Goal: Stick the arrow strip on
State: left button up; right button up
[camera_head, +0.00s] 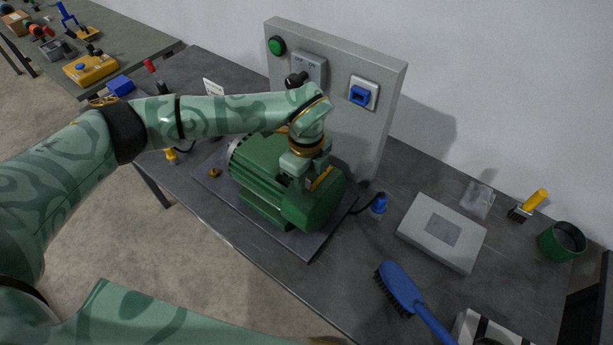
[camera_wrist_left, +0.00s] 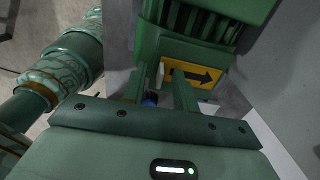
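The green motor (camera_head: 262,177) sits on a dark base plate (camera_head: 213,182) in the head view. The arrow strip, yellow with a black arrow, shows in the wrist view (camera_wrist_left: 205,75) against the motor's green housing (camera_wrist_left: 183,48); I cannot tell if it is stuck down. Its yellow edge also shows in the head view (camera_head: 322,179), beside my left gripper. My left gripper (camera_wrist_left: 160,82) is over the motor with its two fingers apart. One finger crosses in front of the strip, and nothing is visibly clamped between them. My right gripper is out of view.
A grey upright panel (camera_head: 385,75) with a green button (camera_head: 277,46) stands behind the motor. To the right are a blue plug (camera_head: 379,204), a grey box (camera_head: 418,226), a blue brush (camera_head: 401,287) and a green cup (camera_head: 561,242).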

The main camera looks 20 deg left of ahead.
pick_arm(q)
notch_tip(320, 180, up, 16)
dwell(0.3)
dwell(0.3)
